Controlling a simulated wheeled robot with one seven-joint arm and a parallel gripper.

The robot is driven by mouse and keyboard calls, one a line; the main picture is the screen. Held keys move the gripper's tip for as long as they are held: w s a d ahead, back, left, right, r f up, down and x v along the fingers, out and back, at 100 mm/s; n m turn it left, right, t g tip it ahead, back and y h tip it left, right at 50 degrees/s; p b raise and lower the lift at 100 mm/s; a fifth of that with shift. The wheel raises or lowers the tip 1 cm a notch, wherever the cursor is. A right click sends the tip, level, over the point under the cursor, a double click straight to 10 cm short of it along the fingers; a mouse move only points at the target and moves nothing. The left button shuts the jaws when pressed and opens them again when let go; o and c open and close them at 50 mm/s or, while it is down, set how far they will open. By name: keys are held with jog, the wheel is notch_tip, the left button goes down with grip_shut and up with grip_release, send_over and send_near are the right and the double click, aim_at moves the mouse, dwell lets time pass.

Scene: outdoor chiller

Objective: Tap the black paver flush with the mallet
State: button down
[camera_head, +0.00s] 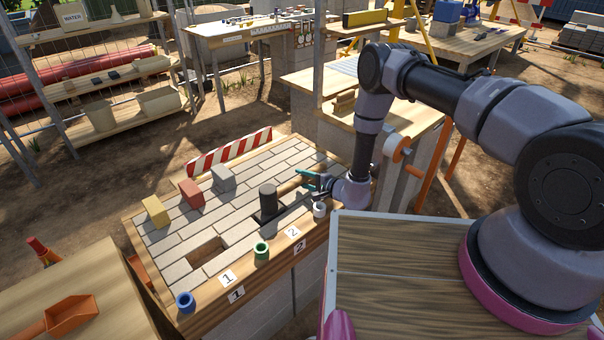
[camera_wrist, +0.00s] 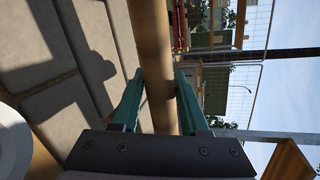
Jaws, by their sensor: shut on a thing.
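The mallet has a black cylindrical head (camera_head: 268,200) and a pale wooden handle (camera_head: 290,185). My gripper (camera_head: 311,180) is shut on the handle, with its green fingers on either side. The wrist view shows the handle (camera_wrist: 158,70) passing between the fingertips (camera_wrist: 158,82). The head stands upright over the black paver (camera_head: 262,219), which shows as a dark patch in the paving and is partly hidden. I cannot tell whether the head touches the paver or how high the paver sits.
Yellow (camera_head: 156,211), red (camera_head: 191,193) and grey (camera_head: 223,178) blocks stand on the paving. An open recess (camera_head: 207,252) is at front left. Blue (camera_head: 185,302), green (camera_head: 261,250) and white (camera_head: 320,209) cups line the front edge. A striped barrier board (camera_head: 229,152) stands behind.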

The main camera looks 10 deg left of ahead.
jog(key=d+r, duration=1)
jog(key=d, duration=0.3)
dwell(0.9)
jog(key=a+f, duration=0.1)
jog(key=a, duration=0.3)
jog(key=a+f, duration=0.2)
jog(key=a, duration=0.2)
jog(key=a+f, duration=0.2)
jog(key=a, duration=0.3)
jog(key=shift+f, duration=0.25)
jog(key=shift+r, duration=0.8)
